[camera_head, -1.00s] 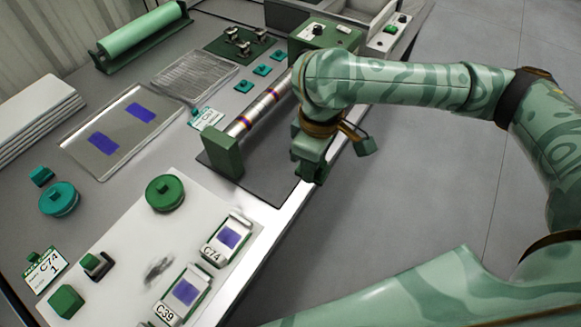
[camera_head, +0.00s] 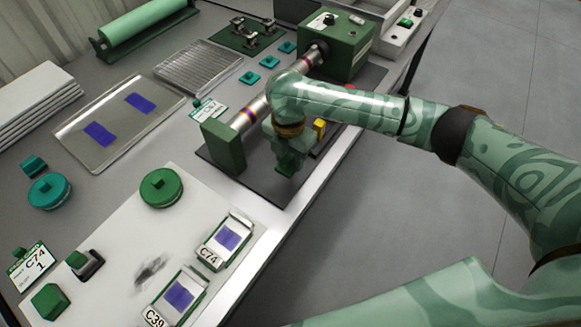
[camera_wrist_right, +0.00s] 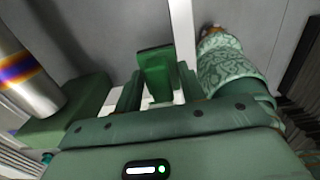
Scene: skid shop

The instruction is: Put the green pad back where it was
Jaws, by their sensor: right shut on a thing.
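My right gripper (camera_head: 287,166) is over the dark base plate, beside the metal rod with coloured bands (camera_head: 250,116). In the right wrist view, the right gripper (camera_wrist_right: 157,95) is shut on a green block-like piece (camera_wrist_right: 154,72), which stands between its fingers. I take this to be the green pad; its far end is partly hidden. In the head view the held piece is hard to tell from the green gripper. A round green piece with a knob (camera_head: 161,187) sits on the white sheet. My left gripper is not in view.
The rod runs between a green end block (camera_head: 223,147) and a green box (camera_head: 345,45). A yellow piece (camera_head: 319,127) is close to my right wrist. Labelled trays C74 (camera_head: 228,240) and C39 (camera_head: 180,296) lie near the table edge. Open floor is at right.

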